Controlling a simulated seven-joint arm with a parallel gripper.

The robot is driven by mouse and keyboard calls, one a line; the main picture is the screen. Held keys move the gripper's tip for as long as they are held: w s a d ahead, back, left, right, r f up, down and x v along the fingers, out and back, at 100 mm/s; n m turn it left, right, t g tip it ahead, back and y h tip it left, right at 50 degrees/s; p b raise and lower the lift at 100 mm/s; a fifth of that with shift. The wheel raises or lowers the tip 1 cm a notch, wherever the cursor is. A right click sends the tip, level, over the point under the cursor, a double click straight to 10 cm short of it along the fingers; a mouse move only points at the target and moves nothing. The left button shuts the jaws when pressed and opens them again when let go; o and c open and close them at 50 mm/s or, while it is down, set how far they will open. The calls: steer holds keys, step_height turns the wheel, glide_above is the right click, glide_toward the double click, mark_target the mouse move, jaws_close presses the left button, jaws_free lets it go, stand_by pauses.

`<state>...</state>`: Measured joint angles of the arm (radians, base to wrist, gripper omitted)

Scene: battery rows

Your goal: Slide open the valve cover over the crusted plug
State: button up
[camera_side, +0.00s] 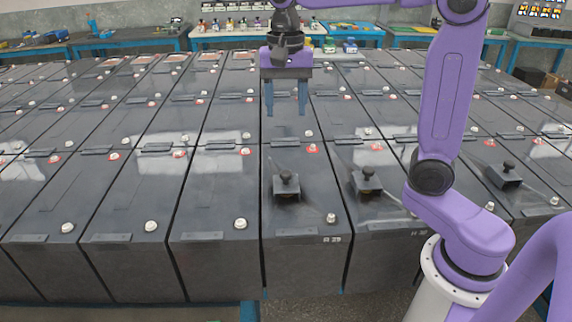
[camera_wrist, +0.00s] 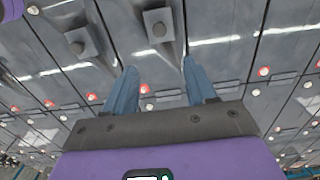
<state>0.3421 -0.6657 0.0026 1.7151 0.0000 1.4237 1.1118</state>
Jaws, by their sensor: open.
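Three dark square valve covers with round knobs sit on front-row batteries in the side view: one on the battery labelled 29 (camera_side: 286,185), one just right of it (camera_side: 366,182), and one farther right (camera_side: 503,176). Two show clearly in the wrist view, a near-central one (camera_wrist: 158,25) and one to its left (camera_wrist: 80,43). What lies under each cover is hidden, and I cannot pick out a crusted plug. My gripper (camera_side: 286,106) is open and empty, pointing down above the batteries behind the covers. Its blue fingers (camera_wrist: 160,68) also show in the wrist view, apart from every cover.
Rows of dark batteries (camera_side: 215,195) fill the floor area, with white caps (camera_side: 240,224) and red-ringed terminals (camera_side: 246,151) standing on their tops. Blue workbenches (camera_side: 130,43) line the back. The air around my gripper is clear.

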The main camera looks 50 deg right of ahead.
mark_target(286, 172)
step_height(286, 172, down, 15)
steer(key=shift+f, duration=0.2)
stand_by(0.3)
